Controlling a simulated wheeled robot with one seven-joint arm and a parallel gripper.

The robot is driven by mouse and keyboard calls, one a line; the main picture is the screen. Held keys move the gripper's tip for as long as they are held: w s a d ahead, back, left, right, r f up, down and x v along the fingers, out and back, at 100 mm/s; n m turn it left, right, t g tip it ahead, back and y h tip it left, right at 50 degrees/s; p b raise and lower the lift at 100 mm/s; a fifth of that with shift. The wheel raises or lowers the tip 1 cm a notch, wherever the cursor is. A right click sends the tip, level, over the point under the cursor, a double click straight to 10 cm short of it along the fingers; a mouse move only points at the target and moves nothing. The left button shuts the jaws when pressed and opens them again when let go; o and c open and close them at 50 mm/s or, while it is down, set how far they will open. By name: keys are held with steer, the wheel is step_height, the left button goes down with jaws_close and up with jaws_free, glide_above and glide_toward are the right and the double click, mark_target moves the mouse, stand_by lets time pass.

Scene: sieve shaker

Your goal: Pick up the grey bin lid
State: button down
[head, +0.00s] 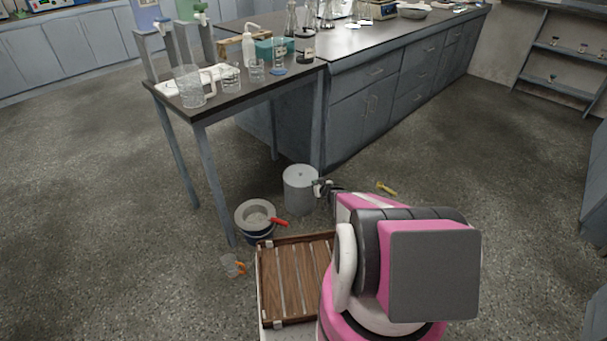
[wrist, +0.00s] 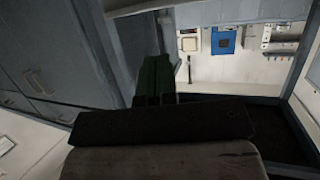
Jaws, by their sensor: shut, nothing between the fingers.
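The grey bin lid (head: 292,170) lies flat on top of a round grey bin (head: 299,196) on the floor, beside the leg of the side table in the head view. A small handle shows at the middle of the lid. My gripper (head: 319,187) is small and dark, at the right side of the bin just below lid height in the picture. I cannot tell whether it touches the bin. In the wrist view my gripper (wrist: 155,75) is shut and empty, and I cannot make out the lid there.
A bucket (head: 257,231) with a red-handled tool stands left of the bin. A wooden slatted tray (head: 290,320) is in front. A yellow tool (head: 386,188) lies on open floor to the right. The side table (head: 170,103) holds glassware.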

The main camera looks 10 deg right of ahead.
mark_target(307, 183)
steer(key=w+a, duration=0.1)
steer(key=w, duration=0.2)
steer(key=w+a+f, duration=0.1)
steer(key=w+a, duration=0.1)
steer(key=w, duration=0.2)
steer(key=w+a, duration=0.1)
steer(key=w, duration=0.3)
steer(key=shift+w+a+f, duration=0.1)
steer(key=shift+a+f, duration=0.1)
steer(key=shift+f, duration=0.35)
steer(key=s, duration=0.1)
steer(key=s+d, duration=0.1)
steer(key=s, duration=0.2)
steer(key=shift+d, duration=0.25)
steer(key=shift+w, duration=0.15)
stand_by(0.5)
